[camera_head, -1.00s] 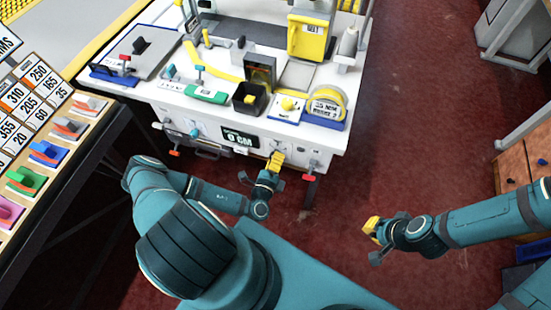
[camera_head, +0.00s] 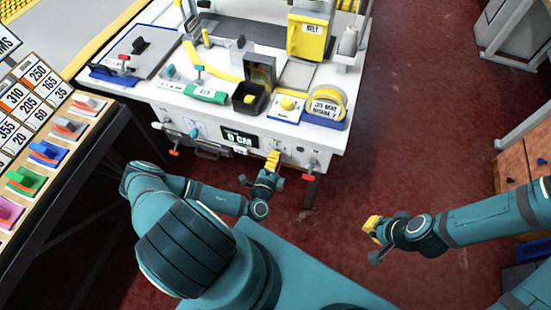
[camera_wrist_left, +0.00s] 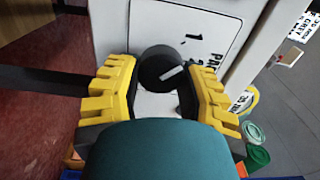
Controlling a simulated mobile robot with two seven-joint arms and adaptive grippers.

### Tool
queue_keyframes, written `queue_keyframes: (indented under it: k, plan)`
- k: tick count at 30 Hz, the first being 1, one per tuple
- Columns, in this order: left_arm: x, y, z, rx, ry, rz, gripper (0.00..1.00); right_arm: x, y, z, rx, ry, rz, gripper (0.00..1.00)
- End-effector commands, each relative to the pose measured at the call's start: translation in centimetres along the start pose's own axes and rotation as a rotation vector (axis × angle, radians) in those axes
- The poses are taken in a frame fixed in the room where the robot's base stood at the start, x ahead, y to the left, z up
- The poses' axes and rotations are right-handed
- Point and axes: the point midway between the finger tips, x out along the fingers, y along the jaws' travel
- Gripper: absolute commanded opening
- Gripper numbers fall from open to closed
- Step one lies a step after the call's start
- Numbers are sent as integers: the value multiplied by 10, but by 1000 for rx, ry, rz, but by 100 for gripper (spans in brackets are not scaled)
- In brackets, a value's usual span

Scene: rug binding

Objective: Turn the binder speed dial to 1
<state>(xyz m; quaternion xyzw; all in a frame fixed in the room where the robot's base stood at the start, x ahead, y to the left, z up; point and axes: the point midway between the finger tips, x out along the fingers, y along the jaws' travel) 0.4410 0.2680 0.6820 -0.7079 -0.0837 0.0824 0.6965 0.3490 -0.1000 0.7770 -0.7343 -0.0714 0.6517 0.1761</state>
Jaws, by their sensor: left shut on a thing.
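The black round dial (camera_wrist_left: 158,66) sits on a white front panel in the left wrist view. It carries a short pale mark slanting up to the right. My left gripper (camera_wrist_left: 160,84) is shut on the dial, with yellow fingers on either side. In the head view my left gripper (camera_head: 273,160) is at the front of the white machine table (camera_head: 220,115) and hides the dial. My right gripper (camera_head: 372,228) is off to the right, away from the table; its finger gap is unclear.
A black "0 CM" display (camera_head: 240,138) is left of my left gripper. A yellow-and-blue tape measure (camera_head: 327,106) and a black box (camera_head: 248,98) stand on top. A rack of coloured clips (camera_head: 48,152) is at the left.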

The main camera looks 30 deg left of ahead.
Motion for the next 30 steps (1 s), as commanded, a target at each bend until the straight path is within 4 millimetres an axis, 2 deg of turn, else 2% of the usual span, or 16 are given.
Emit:
queue_keyframes:
  k: [4,5,6,7,16,20,23,30]
  plan:
    - [1,-1,0,-1,1,-2,5,0,0,0,0,0,0,0]
    - [1,-1,0,-1,1,-2,54,0,0,0,0,0,0,0]
    - [1,-1,0,-1,1,-2,68,0,0,0,0,0,0,0]
    - [0,-1,0,-1,0,-2,73,0,0,0,0,0,0,0]
    - [0,0,0,1,0,-1,73,0,0,0,0,0,0,0]
    - [-9,0,0,1,0,0,73,0,0,0,0,0,0,0]
    - [-24,0,0,0,-1,2,73,0,0,0,0,0,0,0]
    - [-73,0,0,-1,-1,3,73,0,0,0,0,0,0,0]
